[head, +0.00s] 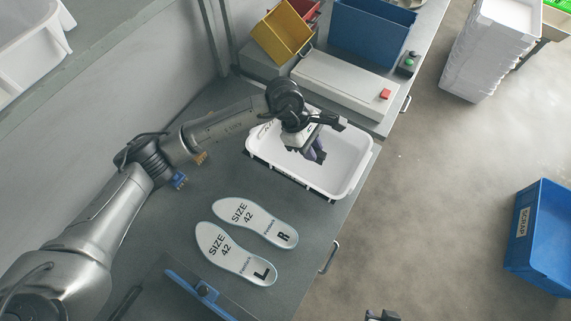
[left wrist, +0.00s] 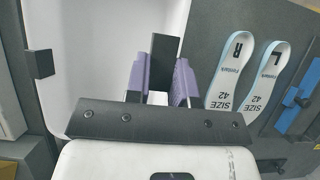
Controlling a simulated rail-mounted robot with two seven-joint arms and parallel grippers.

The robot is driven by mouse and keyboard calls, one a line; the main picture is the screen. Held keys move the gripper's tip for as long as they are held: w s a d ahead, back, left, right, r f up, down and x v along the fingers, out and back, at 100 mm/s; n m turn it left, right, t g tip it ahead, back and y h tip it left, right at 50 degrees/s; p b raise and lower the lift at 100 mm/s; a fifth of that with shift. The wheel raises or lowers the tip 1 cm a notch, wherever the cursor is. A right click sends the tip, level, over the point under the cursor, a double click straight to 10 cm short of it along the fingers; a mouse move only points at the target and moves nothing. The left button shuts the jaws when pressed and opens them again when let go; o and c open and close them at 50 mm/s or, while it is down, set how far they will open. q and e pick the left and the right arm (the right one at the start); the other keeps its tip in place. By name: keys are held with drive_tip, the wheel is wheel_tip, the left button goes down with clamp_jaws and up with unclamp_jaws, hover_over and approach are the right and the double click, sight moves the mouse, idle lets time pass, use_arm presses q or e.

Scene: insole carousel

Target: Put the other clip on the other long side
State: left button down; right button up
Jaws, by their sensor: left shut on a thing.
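A white tub (head: 352,178) stands on the grey bench. My left gripper (head: 318,156) is over the tub. In the left wrist view its purple fingers (left wrist: 166,82) are shut on a dark block, which looks like a clip (left wrist: 166,52). Another dark clip (left wrist: 38,64) sits on the tub's left rim in the left wrist view. The tub (left wrist: 95,55) lies partly behind the gripper there. A small dark part at the bottom edge of the head view may be my right gripper (head: 382,316); its jaws are not clear.
Two insoles, R (head: 256,222) and L (head: 236,254), lie on the bench in front of the tub. A blue-edged fixture (head: 200,292) is nearer. Behind the tub are a white box with a red button (head: 345,88), a yellow bin (head: 282,33) and a blue bin (head: 370,30).

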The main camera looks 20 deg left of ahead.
use_arm(q)
drive_tip(key=a+f, duration=0.1)
drive_tip(key=a, duration=0.1)
drive_tip(key=s+a+f, duration=0.1)
drive_tip(key=a, duration=0.1)
drive_tip(key=s+a+f, duration=0.1)
drive_tip(key=a, duration=0.1)
drive_tip(key=shift+s+f, duration=0.25)
drive_tip(key=shift+f, duration=2.2)
drive_tip(key=shift+f+b, duration=0.6)
drive_tip(key=shift+b, duration=0.15)
drive_tip(key=c, duration=1)
unclamp_jaws()
